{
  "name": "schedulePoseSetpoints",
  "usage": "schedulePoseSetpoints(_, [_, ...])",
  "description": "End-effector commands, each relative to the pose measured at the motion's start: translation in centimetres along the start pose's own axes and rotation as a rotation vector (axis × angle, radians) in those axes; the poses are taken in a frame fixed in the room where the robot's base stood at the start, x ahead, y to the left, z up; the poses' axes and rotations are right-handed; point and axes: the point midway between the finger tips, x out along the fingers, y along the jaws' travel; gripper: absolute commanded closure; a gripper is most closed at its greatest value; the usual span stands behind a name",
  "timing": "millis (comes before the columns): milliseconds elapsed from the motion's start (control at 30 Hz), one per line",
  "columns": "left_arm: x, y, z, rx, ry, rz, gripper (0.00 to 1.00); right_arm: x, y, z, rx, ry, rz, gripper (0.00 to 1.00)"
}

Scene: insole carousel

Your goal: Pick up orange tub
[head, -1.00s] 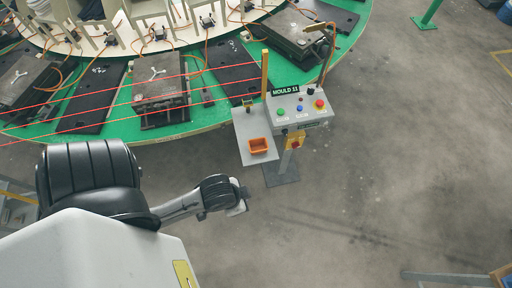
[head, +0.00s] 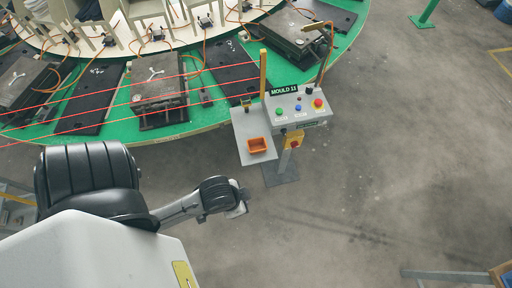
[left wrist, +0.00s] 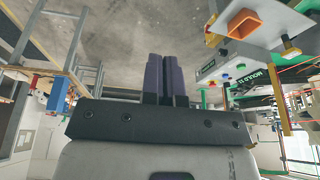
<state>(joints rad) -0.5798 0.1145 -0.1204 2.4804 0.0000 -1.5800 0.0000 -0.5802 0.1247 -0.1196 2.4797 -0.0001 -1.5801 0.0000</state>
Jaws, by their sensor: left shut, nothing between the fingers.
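The orange tub (head: 258,145) is a small open box on a light grey shelf (head: 246,126) beside the control box marked MOULD 11. In the left wrist view the tub (left wrist: 244,24) shows at the upper right, apart from my fingers. My left gripper (head: 240,207) is below and a little left of the shelf in the head view, over the floor. In the left wrist view its two dark fingers (left wrist: 166,80) are together with nothing between them. My right gripper is in neither view.
The control box (head: 298,107) with coloured buttons stands right of the tub on a post. A yellow upright (head: 263,72) rises by the shelf. The green carousel (head: 195,125) with moulds and red beams lies behind.

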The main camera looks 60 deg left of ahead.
Motion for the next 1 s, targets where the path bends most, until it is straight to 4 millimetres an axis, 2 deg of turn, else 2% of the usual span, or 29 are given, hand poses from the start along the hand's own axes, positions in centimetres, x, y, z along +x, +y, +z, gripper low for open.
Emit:
schedulePoseSetpoints(67, [0.00, -0.08, 0.03, 0.003, -0.001, -0.002, 0.90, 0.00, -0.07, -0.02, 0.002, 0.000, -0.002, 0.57])
schedulePoseSetpoints(1000, [0.01, 0.06, 0.02, -0.003, -0.001, 0.002, 0.02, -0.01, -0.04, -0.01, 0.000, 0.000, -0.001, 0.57])
